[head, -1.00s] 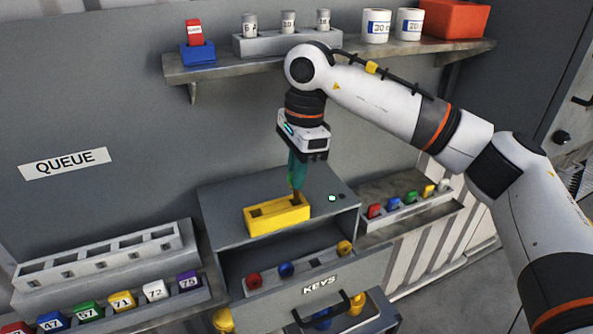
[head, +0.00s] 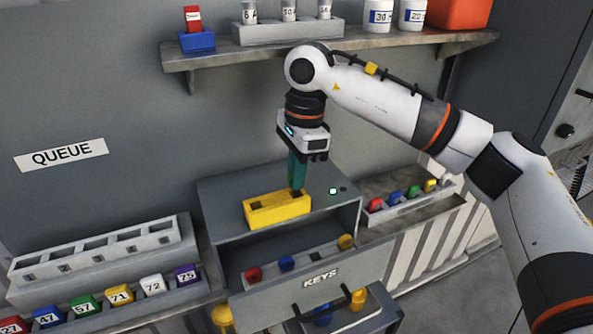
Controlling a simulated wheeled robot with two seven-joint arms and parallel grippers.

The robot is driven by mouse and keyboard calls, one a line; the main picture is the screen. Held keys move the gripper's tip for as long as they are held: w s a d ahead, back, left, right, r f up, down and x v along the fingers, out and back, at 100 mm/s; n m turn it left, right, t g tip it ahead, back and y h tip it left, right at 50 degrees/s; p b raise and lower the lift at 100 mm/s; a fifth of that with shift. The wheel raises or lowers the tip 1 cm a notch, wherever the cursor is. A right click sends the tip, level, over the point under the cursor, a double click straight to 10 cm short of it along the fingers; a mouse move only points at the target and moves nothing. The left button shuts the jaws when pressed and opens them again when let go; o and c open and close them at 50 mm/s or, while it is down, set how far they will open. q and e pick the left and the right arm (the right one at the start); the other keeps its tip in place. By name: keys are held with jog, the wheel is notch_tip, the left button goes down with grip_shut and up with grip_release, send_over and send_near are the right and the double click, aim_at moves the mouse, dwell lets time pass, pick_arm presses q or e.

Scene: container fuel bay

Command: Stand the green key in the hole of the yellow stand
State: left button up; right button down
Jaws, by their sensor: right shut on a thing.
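The yellow stand (head: 277,213) sits on top of the grey key cabinet and shows a dark hole near its left end and another near its right end. My right gripper (head: 298,172) points down just above the stand's right end. It is shut on the green key, which is mostly hidden between the teal fingers. The lower tip of the fingers and key overlaps the right hole in the picture. I cannot tell whether the key's lower end is inside the hole or just above it. My left gripper is not in view.
The open drawer (head: 318,290) below holds red, blue and yellow keys. A tray of coloured keys (head: 405,206) lies right of the cabinet. Numbered coloured tags and a slotted rack (head: 100,247) stand at left. A shelf (head: 350,50) with cups and a red box runs behind my arm.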

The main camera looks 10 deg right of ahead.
jog(key=shift+f, duration=0.35)
jog(key=shift+f+b, duration=0.45)
jog(key=shift+b, duration=0.1)
jog(key=c, duration=1.4)
grip_release()
jog(key=shift+o, duration=0.2)
notch_tip(320, 180, up, 10)
jog(key=p, duration=0.6)
jog(key=shift+r, duration=0.1)
